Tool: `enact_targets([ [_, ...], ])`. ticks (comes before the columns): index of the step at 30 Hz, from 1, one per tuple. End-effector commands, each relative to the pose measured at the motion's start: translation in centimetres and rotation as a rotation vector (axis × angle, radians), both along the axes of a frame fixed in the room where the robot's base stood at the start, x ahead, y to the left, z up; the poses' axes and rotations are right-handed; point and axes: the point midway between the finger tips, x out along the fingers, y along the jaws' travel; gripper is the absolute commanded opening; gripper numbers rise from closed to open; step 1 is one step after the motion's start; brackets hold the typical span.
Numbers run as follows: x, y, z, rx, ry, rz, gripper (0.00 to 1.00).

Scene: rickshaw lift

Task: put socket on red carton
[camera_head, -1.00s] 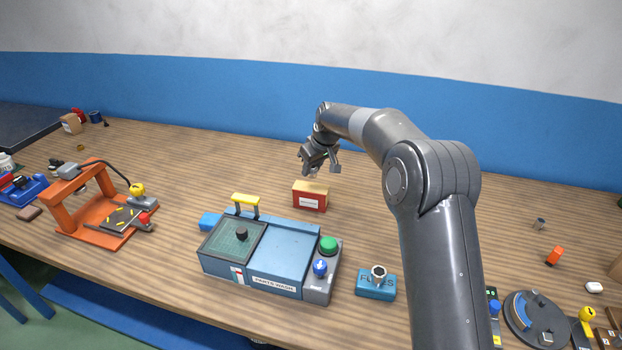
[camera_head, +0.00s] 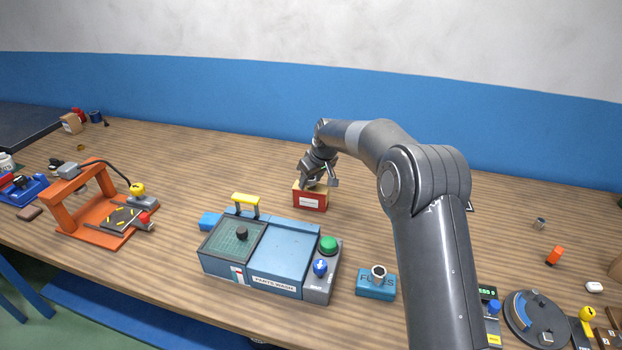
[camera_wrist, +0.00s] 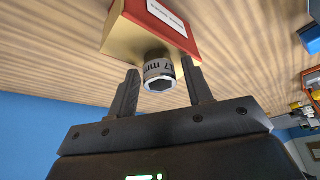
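The red carton (camera_head: 311,200) has a tan top and a white label. It stands on the table behind the blue parts washer and also shows in the wrist view (camera_wrist: 185,25). A silver-grey socket (camera_wrist: 159,72) with "mm" lettering is at the carton's tan top in the wrist view, between my fingers. It appears to rest on the top, but the contact is not clear. My gripper (camera_head: 318,184) is low over the carton. In the wrist view its two fingers (camera_wrist: 160,85) stand apart, with a narrow gap on each side of the socket.
The parts washer (camera_head: 285,262) with its yellow handle stands in front of the carton. A blue fuses box (camera_head: 375,286) with a ring-shaped metal piece on top is front right. An orange press (camera_head: 68,205) is at left.

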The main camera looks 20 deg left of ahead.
Motion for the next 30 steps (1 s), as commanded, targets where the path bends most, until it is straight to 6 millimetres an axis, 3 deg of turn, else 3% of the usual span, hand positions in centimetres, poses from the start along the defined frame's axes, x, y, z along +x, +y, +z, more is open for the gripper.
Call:
enact_targets([
  [12, -0.1, -0.2, 0.8, 0.001, -0.002, 0.0, 0.52],
  [24, -1.8, -2.7, 8.2, 0.001, -0.003, -0.001, 0.52],
  [30, -2.5, -3.5, 10.7, 0.0, -0.001, 0.0, 0.52],
])
